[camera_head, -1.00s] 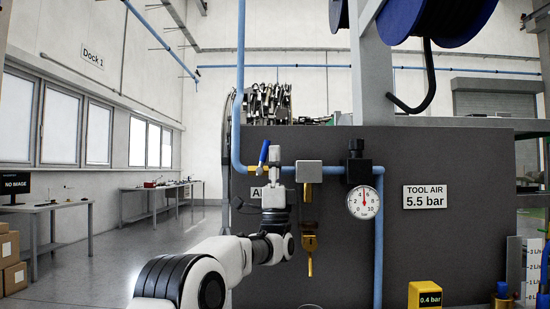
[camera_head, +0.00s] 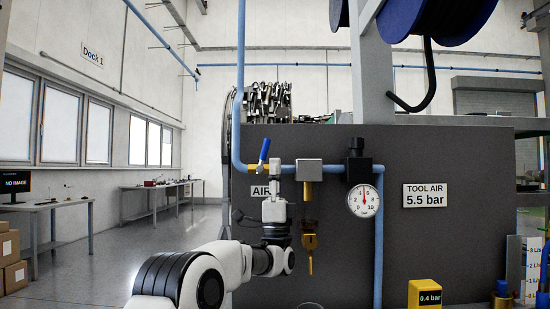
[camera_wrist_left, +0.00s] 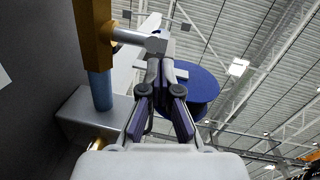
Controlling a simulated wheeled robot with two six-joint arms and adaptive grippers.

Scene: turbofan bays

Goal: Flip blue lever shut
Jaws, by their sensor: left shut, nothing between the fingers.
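The blue lever (camera_head: 264,150) stands up steeply from the light blue air pipe, tilted slightly right at its top, above the AIR label. My left gripper (camera_head: 275,181) points upward just below the lever's foot, shut and empty. In the left wrist view its closed fingertips (camera_wrist_left: 160,72) are close to a grey stem (camera_wrist_left: 132,37) that sticks out from a brass valve body (camera_wrist_left: 94,35). I cannot tell whether they touch it. The blue handle is not clear in that view. My right gripper is not in view.
A grey block (camera_head: 309,172) with a brass-fitted filter bowl (camera_head: 310,242) hangs right of my gripper. The pressure gauge (camera_head: 363,202) is farther right. A dark panel (camera_head: 450,240) stands behind. The floor to the left is open.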

